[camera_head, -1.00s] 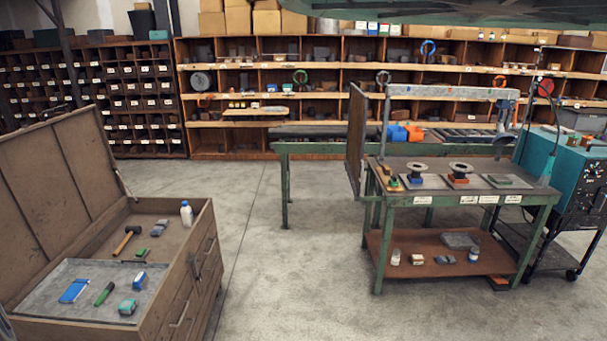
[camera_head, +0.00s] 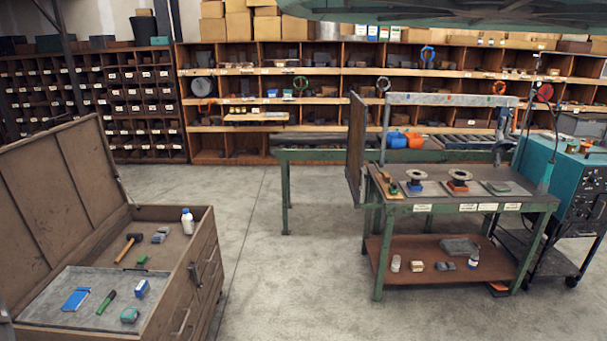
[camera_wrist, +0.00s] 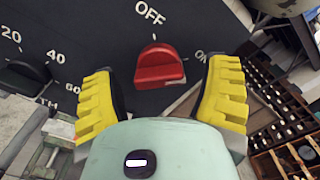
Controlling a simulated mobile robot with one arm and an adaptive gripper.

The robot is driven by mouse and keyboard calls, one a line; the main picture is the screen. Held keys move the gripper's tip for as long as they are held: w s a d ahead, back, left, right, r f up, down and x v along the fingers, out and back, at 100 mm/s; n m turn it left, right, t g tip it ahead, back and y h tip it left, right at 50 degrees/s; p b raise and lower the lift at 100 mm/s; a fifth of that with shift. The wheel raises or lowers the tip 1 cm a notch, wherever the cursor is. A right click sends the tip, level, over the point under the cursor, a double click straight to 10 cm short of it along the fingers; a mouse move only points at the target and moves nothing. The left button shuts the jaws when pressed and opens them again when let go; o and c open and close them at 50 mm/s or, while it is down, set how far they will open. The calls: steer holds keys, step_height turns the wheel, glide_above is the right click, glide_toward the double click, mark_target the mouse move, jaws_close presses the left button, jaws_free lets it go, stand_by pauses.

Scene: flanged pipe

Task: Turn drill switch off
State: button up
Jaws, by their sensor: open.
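A red rotary switch (camera_wrist: 160,66) sits on a dark panel (camera_wrist: 95,30) in the wrist view. White OFF lettering (camera_wrist: 150,13) is above it and ON lettering (camera_wrist: 202,55) is at its right. The knob's grip lies roughly sideways, its right end towards ON. My gripper (camera_wrist: 163,70) is open, with one yellow finger on each side of the knob. A gap shows between each finger and the knob, so it appears apart from both. The finger at right partly covers the ON lettering. My gripper does not show in the head view.
A black dial (camera_wrist: 22,76) with numbers is left of the switch. In the head view, a wooden chest (camera_head: 190,250) stands at left and a green workbench (camera_head: 460,205) at right, beside a teal machine (camera_head: 556,165). Shelves line the back. The floor (camera_head: 290,270) between is clear.

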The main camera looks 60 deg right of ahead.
steer(key=shift+w, duration=0.15)
steer(key=shift+f, duration=0.1)
steer(key=c, duration=1.2)
